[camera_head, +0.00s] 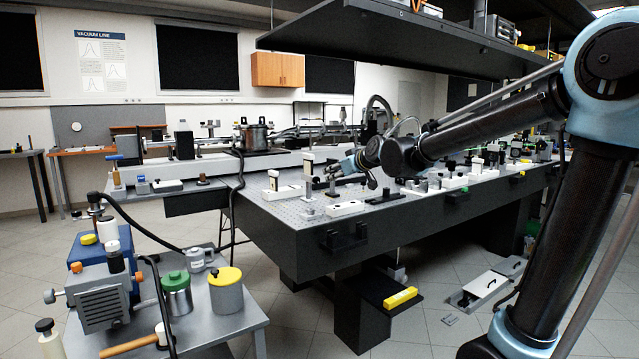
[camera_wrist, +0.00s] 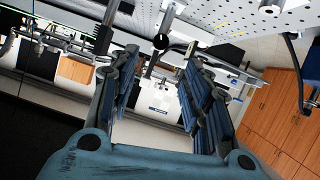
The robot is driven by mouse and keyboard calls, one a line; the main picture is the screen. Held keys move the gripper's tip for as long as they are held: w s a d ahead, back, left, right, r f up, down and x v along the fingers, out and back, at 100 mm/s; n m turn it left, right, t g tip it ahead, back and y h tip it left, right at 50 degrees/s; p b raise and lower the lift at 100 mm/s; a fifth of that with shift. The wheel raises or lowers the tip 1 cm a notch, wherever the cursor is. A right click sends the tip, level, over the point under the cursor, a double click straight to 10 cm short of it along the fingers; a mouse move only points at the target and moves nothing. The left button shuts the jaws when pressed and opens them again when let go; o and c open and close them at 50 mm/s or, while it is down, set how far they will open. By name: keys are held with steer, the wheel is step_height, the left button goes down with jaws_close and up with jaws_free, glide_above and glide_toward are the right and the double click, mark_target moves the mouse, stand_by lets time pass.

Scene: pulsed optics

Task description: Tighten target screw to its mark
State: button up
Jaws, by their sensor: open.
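My gripper (camera_head: 335,175) is over the near left end of the perforated optics table (camera_head: 285,212). In the wrist view my gripper (camera_wrist: 162,60) is open, with its two blue-grey fingers apart and nothing held between them. A small black round knob (camera_wrist: 161,41) shows beyond the fingertips, roughly midway between them and apart from both. I cannot tell whether it is the target screw, and I see no mark on it. In the head view, small optics mounts stand close around my gripper; the screw cannot be made out there.
A dark shelf (camera_head: 400,30) hangs above the table. A cart with a pump (camera_head: 102,303) stands at lower left. Floor between cart and table is partly clear.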

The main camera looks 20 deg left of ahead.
mark_target(318, 180)
steer(key=x, duration=1.3)
steer(key=shift+c, duration=0.3)
steer(key=shift+d, duration=0.1)
jaws_close()
